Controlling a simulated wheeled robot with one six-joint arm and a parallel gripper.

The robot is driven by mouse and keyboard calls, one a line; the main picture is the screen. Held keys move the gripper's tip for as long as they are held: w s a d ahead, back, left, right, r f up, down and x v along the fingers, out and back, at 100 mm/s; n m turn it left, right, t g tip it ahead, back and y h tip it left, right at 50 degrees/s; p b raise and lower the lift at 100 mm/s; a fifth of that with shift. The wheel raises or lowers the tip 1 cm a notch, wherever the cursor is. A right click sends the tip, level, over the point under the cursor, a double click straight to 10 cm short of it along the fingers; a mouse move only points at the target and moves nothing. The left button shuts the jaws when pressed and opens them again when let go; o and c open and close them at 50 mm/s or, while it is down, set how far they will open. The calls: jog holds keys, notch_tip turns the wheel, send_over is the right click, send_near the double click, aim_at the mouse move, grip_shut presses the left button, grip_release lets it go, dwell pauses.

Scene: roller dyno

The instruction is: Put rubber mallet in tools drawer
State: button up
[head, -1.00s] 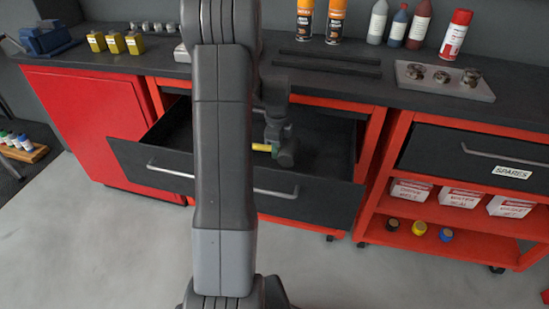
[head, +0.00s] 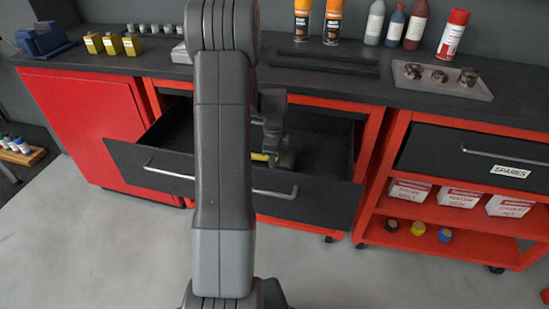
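The open drawer (head: 325,190) is pulled out of the red middle cabinet, and its front shows no readable label. The rubber mallet, with a yellow handle (head: 261,157) and a dark head (head: 287,161), is inside the drawer's outline, low behind the front panel. My gripper (head: 271,155) points down into the drawer and appears shut on the mallet. Its fingertips are small and dark. My arm hides the drawer's middle and part of the handle. I cannot tell whether the mallet touches the drawer floor.
The dark worktop (head: 230,76) above the drawer holds spray cans (head: 332,22), bottles (head: 395,25), yellow blocks (head: 112,44) and a tray of metal parts (head: 440,80). A closed drawer labelled SPARES (head: 475,155) is at right. The drawer's right part looks empty.

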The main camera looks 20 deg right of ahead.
jog(key=shift+r, duration=0.1)
notch_tip(320, 180, up, 12)
jog(key=p, duration=0.2)
jog(key=shift+c, duration=0.4)
dwell(1.0)
